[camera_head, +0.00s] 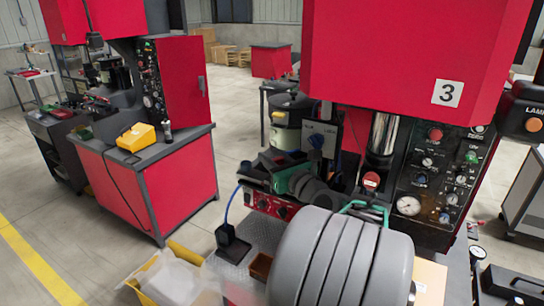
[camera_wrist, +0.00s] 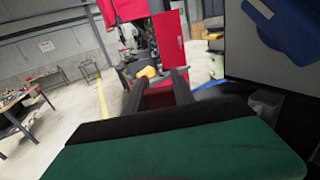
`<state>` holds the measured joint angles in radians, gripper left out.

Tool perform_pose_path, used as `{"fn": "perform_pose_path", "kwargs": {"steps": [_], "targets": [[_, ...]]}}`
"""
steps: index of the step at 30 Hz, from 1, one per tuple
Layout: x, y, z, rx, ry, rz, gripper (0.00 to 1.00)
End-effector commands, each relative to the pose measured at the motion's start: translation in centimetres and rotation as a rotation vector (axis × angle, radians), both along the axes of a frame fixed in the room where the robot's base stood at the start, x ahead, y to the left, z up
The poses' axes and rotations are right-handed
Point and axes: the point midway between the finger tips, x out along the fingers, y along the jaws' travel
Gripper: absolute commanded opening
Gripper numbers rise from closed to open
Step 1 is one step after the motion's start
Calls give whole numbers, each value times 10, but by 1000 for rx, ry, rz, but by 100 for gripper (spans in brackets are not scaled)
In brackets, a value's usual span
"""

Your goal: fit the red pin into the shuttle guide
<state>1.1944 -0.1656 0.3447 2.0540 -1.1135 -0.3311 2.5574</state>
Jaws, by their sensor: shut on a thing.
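My gripper shows in the wrist view as two dark fingers (camera_wrist: 157,90) reaching away past a green part in the foreground. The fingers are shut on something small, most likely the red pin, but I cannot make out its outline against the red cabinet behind. In the head view my large grey arm covers the middle front, and my green and dark wrist (camera_head: 302,182) is beside the press base, pointing left. The fingertips are not clear there. I cannot pick out the shuttle guide in either view.
The red press marked 3 (camera_head: 400,60) overhangs the work area, with its control panel (camera_head: 440,175) to the right. A black box with a blue cable (camera_head: 232,243) and a yellow-edged bin (camera_head: 165,280) are at lower left.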

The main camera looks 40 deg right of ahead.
Motion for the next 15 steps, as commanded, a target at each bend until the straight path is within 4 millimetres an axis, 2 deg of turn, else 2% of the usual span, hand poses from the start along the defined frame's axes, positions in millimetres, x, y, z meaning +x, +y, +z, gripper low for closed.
{"fn": "perform_pose_path", "kwargs": {"steps": [15], "targets": [[0, 0, -13, 0, -1, 0, 0]]}}
